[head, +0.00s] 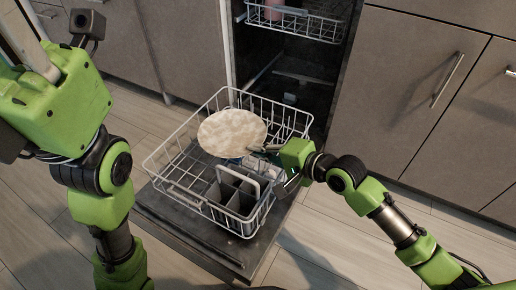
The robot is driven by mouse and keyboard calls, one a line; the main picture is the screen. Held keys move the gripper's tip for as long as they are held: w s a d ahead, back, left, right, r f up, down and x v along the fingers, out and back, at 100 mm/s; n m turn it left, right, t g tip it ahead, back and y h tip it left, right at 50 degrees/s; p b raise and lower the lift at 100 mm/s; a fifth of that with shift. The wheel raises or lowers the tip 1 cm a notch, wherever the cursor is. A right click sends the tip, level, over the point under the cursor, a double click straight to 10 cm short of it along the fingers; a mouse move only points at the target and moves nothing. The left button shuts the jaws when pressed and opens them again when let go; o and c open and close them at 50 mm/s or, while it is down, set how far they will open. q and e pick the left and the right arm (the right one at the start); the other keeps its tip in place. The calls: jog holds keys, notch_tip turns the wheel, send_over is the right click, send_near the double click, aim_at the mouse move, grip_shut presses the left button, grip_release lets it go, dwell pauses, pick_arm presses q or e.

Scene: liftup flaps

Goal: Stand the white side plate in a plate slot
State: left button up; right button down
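The white side plate (231,132) is a pale round disc with a mottled face, over the back middle of the lower dishwasher rack (181,190). It looks tilted toward me and hides the slots behind it. My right gripper (268,150) reaches in from the right and meets the plate's right edge; its fingers appear closed on that rim. I cannot tell whether the plate's lower edge touches the rack. My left arm comes in on the left side, and its gripper is out of sight.
The rack rests on the open dishwasher door (180,225). A grey cutlery basket (232,195) stands in its front part. The upper rack (295,22) holds a pinkish item (273,9). Cabinets (425,70) flank the opening, and the floor at right is clear.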

jog(key=shift+f, duration=0.3)
jog(key=c, duration=2.3)
grip_release()
jog(key=shift+f, duration=0.1)
